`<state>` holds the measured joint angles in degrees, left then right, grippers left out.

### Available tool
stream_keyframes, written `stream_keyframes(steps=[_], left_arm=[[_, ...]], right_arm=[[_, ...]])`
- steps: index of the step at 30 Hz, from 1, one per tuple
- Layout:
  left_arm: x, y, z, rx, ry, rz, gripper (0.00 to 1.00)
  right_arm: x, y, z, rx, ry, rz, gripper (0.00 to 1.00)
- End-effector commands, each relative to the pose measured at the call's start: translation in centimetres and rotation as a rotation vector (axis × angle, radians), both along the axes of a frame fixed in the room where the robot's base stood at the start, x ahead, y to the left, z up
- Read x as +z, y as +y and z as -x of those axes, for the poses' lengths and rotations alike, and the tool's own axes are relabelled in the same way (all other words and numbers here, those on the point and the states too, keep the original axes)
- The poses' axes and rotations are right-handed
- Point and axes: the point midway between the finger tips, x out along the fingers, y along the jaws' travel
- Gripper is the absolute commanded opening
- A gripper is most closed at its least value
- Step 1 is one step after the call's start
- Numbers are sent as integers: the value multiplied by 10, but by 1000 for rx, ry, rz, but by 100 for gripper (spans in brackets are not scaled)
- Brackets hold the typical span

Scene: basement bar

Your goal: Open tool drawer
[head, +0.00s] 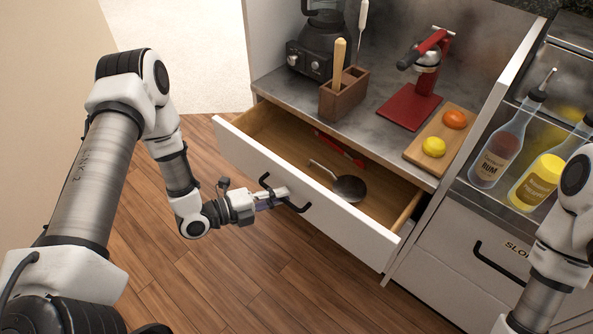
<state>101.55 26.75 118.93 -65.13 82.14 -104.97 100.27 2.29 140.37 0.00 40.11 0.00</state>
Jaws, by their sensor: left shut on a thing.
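The tool drawer (335,224) is pulled well out of the cabinet under the grey counter, and its wooden inside shows. A dark ladle (347,187) and a red-handled tool (341,150) lie in it. The black bar handle (301,209) is on the white drawer front. My left gripper (283,194) is at the handle, with its fingers shut on it. My right arm is at the lower right edge of the head view; its gripper is out of view.
On the counter stand a black blender (319,47), a wooden utensil holder (343,93), a red press (411,108) and a cutting board (420,157) with fruit. Bottles (497,154) stand at the right above another drawer front. The wooden floor before the drawer is clear.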

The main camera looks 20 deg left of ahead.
Motion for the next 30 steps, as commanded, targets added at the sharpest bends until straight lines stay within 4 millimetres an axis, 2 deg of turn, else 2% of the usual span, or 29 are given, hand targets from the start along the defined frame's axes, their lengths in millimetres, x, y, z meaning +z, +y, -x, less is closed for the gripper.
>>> stream_keyframes(steps=[1, 9, 15, 25, 26, 27, 30], left_arm=[[5, 4, 11, 2, 7, 1, 0], [2, 17, 48, -2, 4, 1, 0], [0, 20, 57, -4, 1, 0, 0], [-1, 20, 58, -4, 1, 0, 0], [-1, 20, 58, -4, 1, 0, 18], [-1, 20, 57, -4, 1, 0, 23], [-1, 20, 57, -3, 1, 0, 23]], right_arm=[[11, 0, 0, 0, 0, 0, 40], [28, 0, 0, 0, 0, 0, 40], [31, 0, 0, 0, 0, 0, 40], [30, 0, 0, 0, 0, 0, 40], [30, 0, 0, 0, 0, 0, 40], [30, 0, 0, 0, 0, 0, 40], [30, 0, 0, 0, 0, 0, 40]])
